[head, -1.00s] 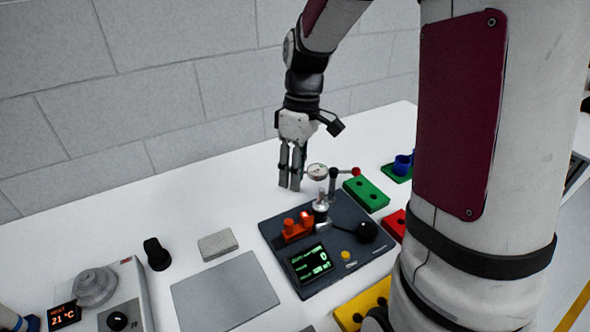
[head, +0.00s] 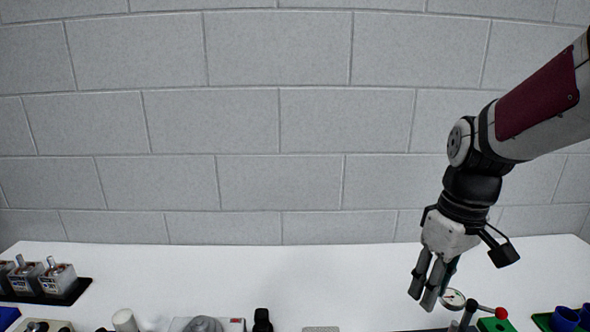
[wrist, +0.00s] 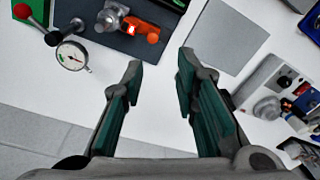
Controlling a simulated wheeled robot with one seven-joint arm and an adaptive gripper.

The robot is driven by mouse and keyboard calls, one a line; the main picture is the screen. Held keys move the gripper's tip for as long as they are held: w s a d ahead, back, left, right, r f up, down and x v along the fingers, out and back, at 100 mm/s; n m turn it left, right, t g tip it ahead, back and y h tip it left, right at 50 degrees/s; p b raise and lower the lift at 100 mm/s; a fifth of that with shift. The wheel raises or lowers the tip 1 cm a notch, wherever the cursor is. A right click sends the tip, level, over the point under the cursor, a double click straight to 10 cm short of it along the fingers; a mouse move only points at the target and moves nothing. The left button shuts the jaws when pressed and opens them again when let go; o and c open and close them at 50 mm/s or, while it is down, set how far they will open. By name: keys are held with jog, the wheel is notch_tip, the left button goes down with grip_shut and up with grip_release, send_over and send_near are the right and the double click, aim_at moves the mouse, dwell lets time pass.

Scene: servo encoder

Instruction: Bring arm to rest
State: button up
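My gripper (head: 430,287) hangs fingers-down over the right part of the white table in the head view, at the end of my bent arm. In the wrist view my gripper (wrist: 158,80) has its two green-padded fingers spread apart with nothing between them. White table surface shows past the fingertips. The round dial gauge (wrist: 72,55) on its post is to the left of the fingers in the wrist view and close beside them in the head view (head: 453,299). I see no contact between them.
A dark fixture plate with an orange clamp (wrist: 135,27) lies beyond the fingers. A grey mat (wrist: 228,38) is right of it. Servo-like units stand in a black tray (head: 80,292) at far left. A grey brick wall (head: 280,120) rises behind the table; its middle back is clear.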

jog(key=s+a+r+m+t, duration=0.2)
jog(key=s+r, duration=0.1)
jog(key=s, duration=0.3)
jog(key=s+a+r+m+t, duration=0.2)
jog(key=s+r+m, duration=0.1)
jog(key=s, duration=0.3)
jog(key=shift+s+r+t+h, duration=0.25)
jog(key=shift+s+t+h, duration=0.05)
jog(key=shift+t, duration=0.1)
